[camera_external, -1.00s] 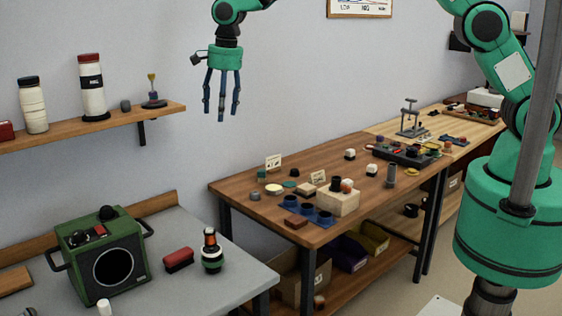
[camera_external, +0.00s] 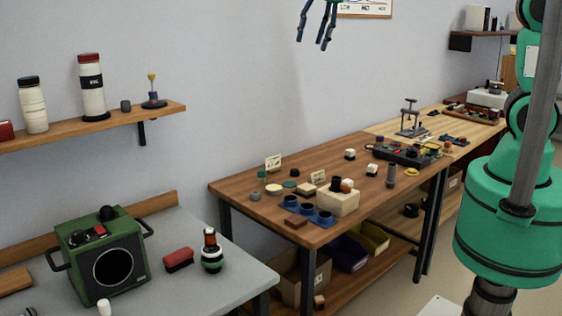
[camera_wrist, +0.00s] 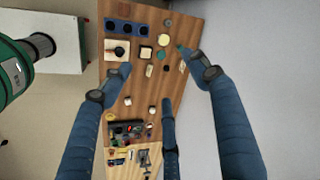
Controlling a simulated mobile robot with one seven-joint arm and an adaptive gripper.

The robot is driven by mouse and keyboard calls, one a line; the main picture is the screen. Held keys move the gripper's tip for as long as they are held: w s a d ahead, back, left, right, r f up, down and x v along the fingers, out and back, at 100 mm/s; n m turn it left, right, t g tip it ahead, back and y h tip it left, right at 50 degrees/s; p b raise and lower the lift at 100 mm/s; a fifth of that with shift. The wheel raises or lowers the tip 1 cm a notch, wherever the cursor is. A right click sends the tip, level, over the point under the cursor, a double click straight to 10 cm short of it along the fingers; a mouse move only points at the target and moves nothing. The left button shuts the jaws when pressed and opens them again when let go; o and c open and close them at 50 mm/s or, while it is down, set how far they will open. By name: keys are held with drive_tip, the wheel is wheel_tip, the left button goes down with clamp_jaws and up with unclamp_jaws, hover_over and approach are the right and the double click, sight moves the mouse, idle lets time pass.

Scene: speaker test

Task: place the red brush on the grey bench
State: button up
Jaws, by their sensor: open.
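The red brush (camera_external: 178,260), a small block with a red top and dark lower part, lies on the grey bench (camera_external: 215,285) at the lower left. It sits between the green speaker box (camera_external: 105,262) and a dark bottle with green and white bands (camera_external: 211,250). My gripper (camera_external: 314,38) is high up at the top of the external view, well above and to the right of the brush, with its fingers spread and nothing between them. In the wrist view my open fingers (camera_wrist: 160,95) hang over the wooden table (camera_wrist: 175,75); the brush does not show there.
A wall shelf (camera_external: 160,112) with jars is at the left above the bench. The wooden workbench (camera_external: 240,190) at the centre holds several small parts, a blue tray (camera_external: 308,211) and a pale wooden block (camera_external: 338,203). The air around my gripper is clear.

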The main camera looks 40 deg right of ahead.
drive_tip(key=s+d+r+n+t, duration=0.1)
drive_tip(key=s+d+r+n, duration=0.25)
drive_tip(key=s+d, duration=1)
drive_tip(key=s+d+f+n, duration=0.2)
drive_tip(key=s+d, duration=0.1)
drive_tip(key=s, duration=0.5)
drive_tip(key=s+d+f+n+t+h, duration=0.1)
drive_tip(key=s+d, duration=0.3)
drive_tip(key=s, duration=0.4)
drive_tip(key=shift+s+d+f+n+t, duration=0.3)
drive_tip(key=shift+s+f+n, duration=0.1)
drive_tip(key=shift+f, duration=0.4)
drive_tip(key=shift+f, duration=0.1)
wheel_tip(320, 180, down, 6)
drive_tip(key=b, duration=0.6)
